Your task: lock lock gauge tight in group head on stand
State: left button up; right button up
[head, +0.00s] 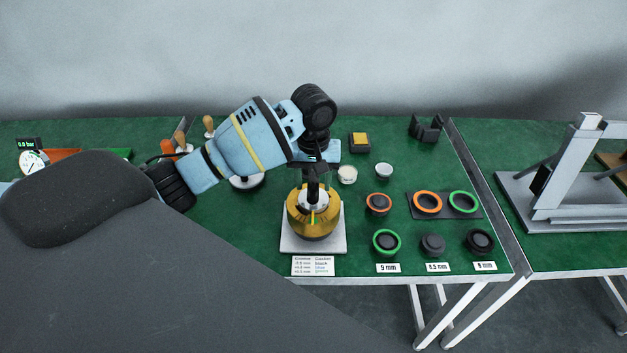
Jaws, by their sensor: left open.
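The brass group head (298,222) sits on a pale square stand (333,245) near the table's front edge. A whitish round piece with a thin green mark (313,203) shows at the top middle of the group head, and it may be the lock gauge. My left gripper (313,188) points straight down directly over it. The gripper is open, with its dark fingers close around or just above this piece; I cannot tell if they touch it. The gripper and wrist hide part of the piece. My right gripper is out of view.
Right of the stand lie several orange, green and black rings (427,202) with size labels (388,268). Two small cups (384,171), a yellow-topped block (359,142) and a black holder (425,129) stand behind. A grey frame (575,175) occupies the right table. A dial gauge (34,162) is far left.

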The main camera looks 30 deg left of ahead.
pick_arm(q)
notch_tip(320, 180, up, 7)
jog(key=shift+r, duration=0.15)
dwell(0.5)
